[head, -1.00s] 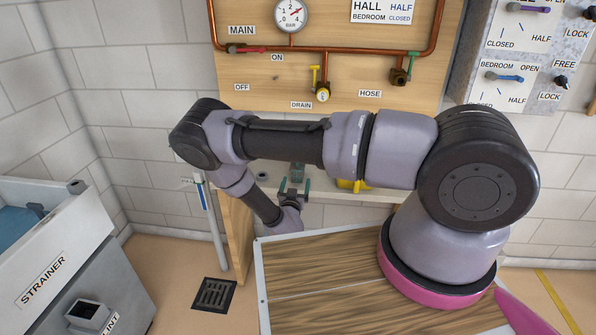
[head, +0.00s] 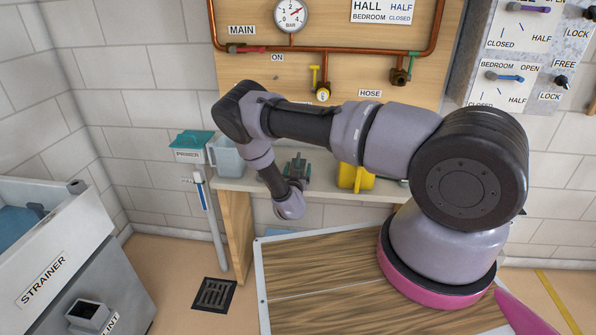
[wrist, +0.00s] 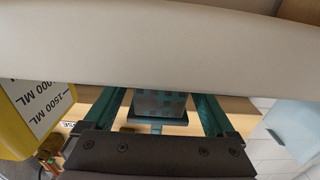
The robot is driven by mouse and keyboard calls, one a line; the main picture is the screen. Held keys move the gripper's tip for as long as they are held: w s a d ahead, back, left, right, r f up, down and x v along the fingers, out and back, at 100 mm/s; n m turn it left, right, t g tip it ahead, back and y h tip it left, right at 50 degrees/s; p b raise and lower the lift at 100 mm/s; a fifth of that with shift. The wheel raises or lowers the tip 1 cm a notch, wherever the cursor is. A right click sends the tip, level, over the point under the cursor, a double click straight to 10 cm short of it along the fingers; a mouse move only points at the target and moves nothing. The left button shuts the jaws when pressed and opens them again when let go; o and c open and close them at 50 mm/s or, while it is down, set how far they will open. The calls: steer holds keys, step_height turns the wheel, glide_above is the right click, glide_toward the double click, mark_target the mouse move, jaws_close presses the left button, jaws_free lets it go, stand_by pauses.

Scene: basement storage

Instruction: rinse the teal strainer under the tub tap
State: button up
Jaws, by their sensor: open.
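My gripper (head: 297,168) is open over the shelf below the pipe board. In the wrist view its two teal fingers (wrist: 158,112) stand apart, with a small grey-and-teal checkered piece (wrist: 160,102) between them. This may be the teal strainer; I cannot tell whether the fingers touch it. The tub (head: 75,235) stands at the left, with a STRAINER label on its front and a blue surface (head: 15,226) inside. Whether that surface is water or an object is unclear. I cannot make out the tub tap.
A yellow measuring jug (head: 356,177) stands right of my gripper and a pale jug (head: 227,157) left of it, beside a teal-lidded PRIMER box (head: 190,146). The shelf (head: 240,186) is narrow. A wooden-topped surface (head: 330,270) lies in front; a floor drain (head: 214,294) is left.

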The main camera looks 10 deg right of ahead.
jaws_close()
steer(key=shift+r, duration=0.1)
